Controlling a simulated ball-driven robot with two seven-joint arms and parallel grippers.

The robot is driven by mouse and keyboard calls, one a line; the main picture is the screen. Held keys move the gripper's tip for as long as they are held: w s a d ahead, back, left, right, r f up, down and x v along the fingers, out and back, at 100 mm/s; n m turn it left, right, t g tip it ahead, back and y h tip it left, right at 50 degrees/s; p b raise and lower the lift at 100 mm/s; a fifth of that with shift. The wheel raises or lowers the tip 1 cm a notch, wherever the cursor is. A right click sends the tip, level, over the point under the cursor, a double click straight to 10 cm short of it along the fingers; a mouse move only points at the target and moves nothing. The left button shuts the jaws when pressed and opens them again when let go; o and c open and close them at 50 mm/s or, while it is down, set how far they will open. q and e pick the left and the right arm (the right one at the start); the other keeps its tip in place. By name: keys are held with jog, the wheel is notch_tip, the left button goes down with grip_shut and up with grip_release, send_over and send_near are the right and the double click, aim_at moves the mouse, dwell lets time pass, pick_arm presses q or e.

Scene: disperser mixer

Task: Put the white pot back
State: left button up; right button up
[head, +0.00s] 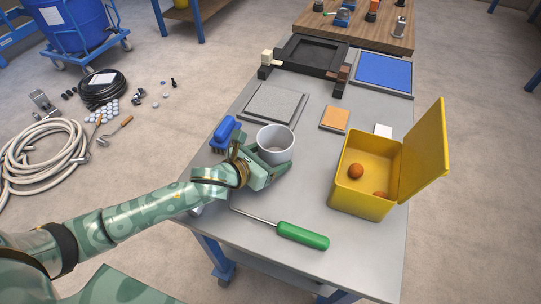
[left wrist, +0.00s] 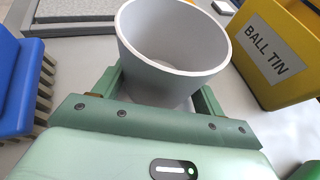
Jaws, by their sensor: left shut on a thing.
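The white pot (head: 276,143) is an open, empty-looking cup over the near left part of the grey table. My left gripper (head: 268,165) is shut on it, with a finger on either side of its lower part. In the left wrist view the pot (left wrist: 174,45) stands upright between the fingers of my left gripper (left wrist: 160,95). I cannot tell whether its base touches the table. My right gripper is in neither view.
A blue brush (head: 225,131) lies close left of the gripper. A yellow ball tin (head: 365,182) with its lid open stands at right, holding orange balls. A green-handled tool (head: 302,236) lies in front. A grey mat (head: 275,104), an orange pad (head: 335,119) and a black frame (head: 312,54) lie beyond.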

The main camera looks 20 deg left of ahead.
pick_arm(q)
jog(key=o, duration=0.8)
jog(key=shift+f, duration=0.1)
jog(key=shift+o, duration=0.8)
jog(key=shift+s+a+r, duration=0.15)
jog(key=shift+s+r, duration=0.1)
jog(key=shift+r, duration=0.05)
jog(key=p+v, duration=0.3)
jog(key=v, duration=0.7)
jog(key=shift+s+a+p, duration=0.1)
jog(key=shift+p, duration=0.25)
jog(key=shift+s+a+r, duration=0.2)
jog(key=shift+s, duration=0.25)
